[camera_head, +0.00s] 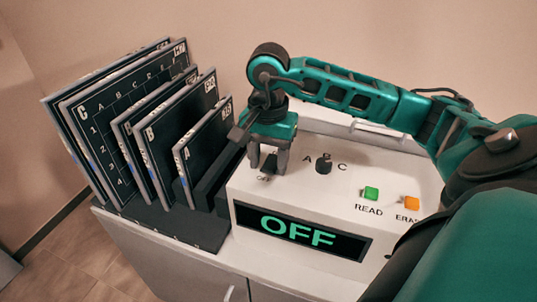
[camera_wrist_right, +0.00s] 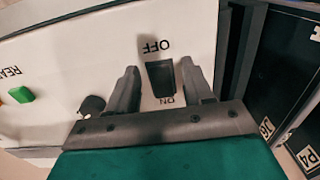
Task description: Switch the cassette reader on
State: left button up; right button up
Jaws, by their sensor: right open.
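The cassette reader (camera_head: 335,212) is a white box on a cabinet, and its front display (camera_head: 300,232) reads OFF in green. Its dark power switch (camera_wrist_right: 160,78) lies between OFF and ON labels in the right wrist view. In the head view the switch (camera_head: 269,166) is partly hidden by my right gripper. My right gripper (camera_head: 268,168) is open and points down over the switch. In the wrist view its fingers (camera_wrist_right: 162,85) stand on either side of the switch, apart from each other and holding nothing. Whether the fingertips touch the panel I cannot tell. My left gripper is not in view.
A black selector knob (camera_head: 323,164) marked A B C, a green READ button (camera_head: 371,193) and an orange ERASE button (camera_head: 412,203) sit on the reader's top. Several dark cassettes (camera_head: 205,140) stand in a black rack (camera_head: 165,228) left of the reader, close to my gripper.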

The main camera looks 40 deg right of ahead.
grip_shut()
jog(key=shift+d, duration=0.1)
jog(key=shift+w+d+g+y+b, duration=0.15)
jog(key=shift+g+y+b, duration=0.25)
jog(key=shift+y, duration=0.4)
jog(key=shift+w+d+r+g+y+b, duration=0.15)
jog(key=shift+g+y+b, duration=0.15)
jog(key=shift+y, duration=0.3)
jog(key=shift+s+d+r+g+y+b, duration=0.1)
jog(key=shift+g+y+b, duration=0.15)
jog(key=shift+y, duration=0.35)
grip_release()
